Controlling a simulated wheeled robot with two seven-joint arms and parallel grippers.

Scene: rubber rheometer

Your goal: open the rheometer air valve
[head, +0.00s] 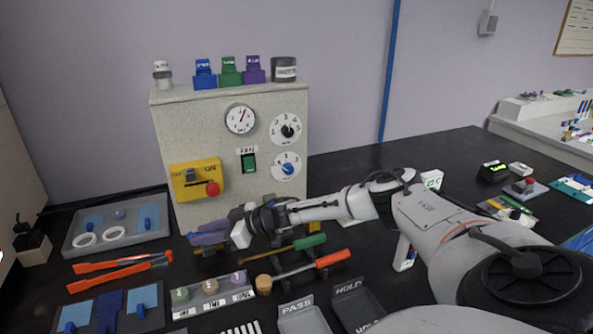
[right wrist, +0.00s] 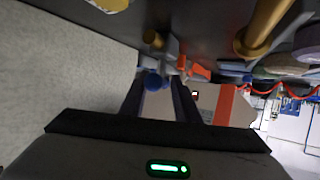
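The rheometer cabinet (head: 225,135) stands at the back of the black bench. No part is clearly labelled as an air valve. Its front has a yellow panel (head: 185,192) marked ON with a red knob (head: 212,188), and a dial with a blue knob (head: 288,169). My right gripper (head: 203,234) is low in front of the cabinet, below the yellow panel, pointing left. In the right wrist view its fingers (right wrist: 157,92) are apart, with a blue round part (right wrist: 152,81) in line with the gap; contact cannot be told. My left gripper is not in view.
Under my right forearm lie a green-handled tool (head: 309,242) and a red-handled tool (head: 332,258). A vial rack (head: 212,301) and PASS and HOLD trays (head: 300,318) are in front. A grey tray (head: 75,238) and orange tools (head: 115,271) are at left.

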